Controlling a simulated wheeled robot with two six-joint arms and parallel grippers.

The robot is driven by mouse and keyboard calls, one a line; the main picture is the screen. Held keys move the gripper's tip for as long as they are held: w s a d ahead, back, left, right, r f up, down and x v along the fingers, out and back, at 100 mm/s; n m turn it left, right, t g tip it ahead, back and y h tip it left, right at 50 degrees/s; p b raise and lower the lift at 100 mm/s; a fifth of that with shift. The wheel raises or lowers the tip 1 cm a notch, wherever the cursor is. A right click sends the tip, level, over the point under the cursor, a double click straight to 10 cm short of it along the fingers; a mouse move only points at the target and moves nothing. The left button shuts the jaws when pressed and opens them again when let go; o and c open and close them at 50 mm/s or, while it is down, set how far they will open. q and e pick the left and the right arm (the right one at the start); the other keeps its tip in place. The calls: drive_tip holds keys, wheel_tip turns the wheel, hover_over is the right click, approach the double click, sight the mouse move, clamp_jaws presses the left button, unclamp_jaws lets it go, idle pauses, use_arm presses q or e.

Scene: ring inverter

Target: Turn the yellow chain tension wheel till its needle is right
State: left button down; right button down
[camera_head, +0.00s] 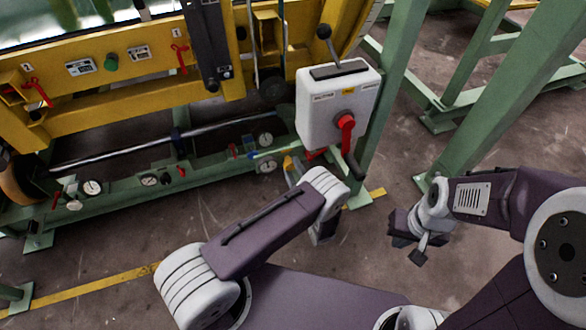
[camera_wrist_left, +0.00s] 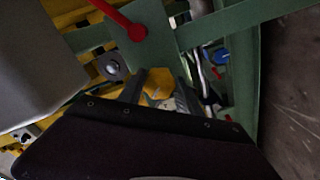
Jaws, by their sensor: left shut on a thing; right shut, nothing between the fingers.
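The yellow chain tension wheel shows as a small yellow piece (camera_head: 288,162) below the white control box in the head view. In the left wrist view the yellow wheel (camera_wrist_left: 157,82) sits between my fingers, partly hidden by them. My left gripper (camera_head: 293,171) is shut on it; the fingers also show in the left wrist view (camera_wrist_left: 160,96). Two round gauges, one upper (camera_head: 265,139) and one lower (camera_head: 268,166), stand just left of the wheel. Their needles are too small to read. My right gripper (camera_head: 418,254) is shut and empty, over the floor to the right.
The white control box (camera_head: 322,113) with a red handle (camera_head: 346,124) and a black lever (camera_head: 328,40) is just above my left gripper. Green frame posts (camera_head: 391,80) stand to its right. More gauges (camera_head: 92,187) line the green beam at left. The floor near my right gripper is clear.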

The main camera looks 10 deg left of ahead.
use_arm(q)
drive_tip(key=m, duration=0.4)
drive_tip(key=shift+s+a+f, duration=0.1)
drive_tip(key=shift+f, duration=0.05)
drive_tip(key=shift+m, duration=1.8)
drive_tip(key=c, duration=0.8)
unclamp_jaws()
drive_tip(key=shift+c, duration=0.2)
